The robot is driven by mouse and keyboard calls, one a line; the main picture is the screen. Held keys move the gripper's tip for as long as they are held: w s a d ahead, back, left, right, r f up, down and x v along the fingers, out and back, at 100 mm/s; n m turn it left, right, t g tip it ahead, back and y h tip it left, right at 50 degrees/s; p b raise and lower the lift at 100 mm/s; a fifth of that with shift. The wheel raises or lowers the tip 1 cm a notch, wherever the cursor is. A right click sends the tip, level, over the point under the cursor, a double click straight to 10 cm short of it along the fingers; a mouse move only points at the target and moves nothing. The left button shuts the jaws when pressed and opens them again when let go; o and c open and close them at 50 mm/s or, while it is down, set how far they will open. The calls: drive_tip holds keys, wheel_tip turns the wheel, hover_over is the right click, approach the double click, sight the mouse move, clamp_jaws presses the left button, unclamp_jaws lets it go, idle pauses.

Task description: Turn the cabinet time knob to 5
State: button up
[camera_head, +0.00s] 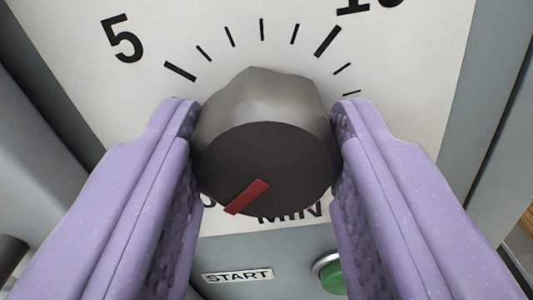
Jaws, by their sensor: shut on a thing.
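The time knob (268,110), dark grey with a black face, fills the middle of the head camera view. A red pointer mark (247,197) on its face runs toward the lower left, near a partly hidden figure that looks like a 0. My gripper (265,150) has its two purple fingers on the left and right sides of the knob, closed on it. The printed 5 (122,38) stands at the upper left of the white dial plate (75,30), with the thick tick below it to the right. The 10 is cut off at the top edge.
Below the dial, the grey cabinet panel carries a START label (238,276) and a green button (331,276), close to my right finger. The word MIN (290,212) is partly hidden under the knob. A dark rounded part (10,250) shows at the lower left.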

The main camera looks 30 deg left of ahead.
drive_tip(key=m+p, duration=0.1)
drive_tip(key=m, duration=0.3)
drive_tip(key=shift+p, duration=0.3)
drive_tip(key=m+p, duration=0.2)
drive_tip(key=m, duration=0.2)
drive_tip(key=shift+m, duration=0.3)
drive_tip(key=m+p, duration=0.1)
drive_tip(key=m, duration=0.3)
drive_tip(key=shift+m, duration=0.3)
drive_tip(key=shift+f+m+p, duration=0.15)
drive_tip(key=shift+m+p, duration=0.5)
drive_tip(key=shift+m, duration=1.05)
drive_tip(key=o, duration=1.1)
drive_tip(key=shift+d, duration=0.1)
drive_tip(key=shift+c, duration=0.2)
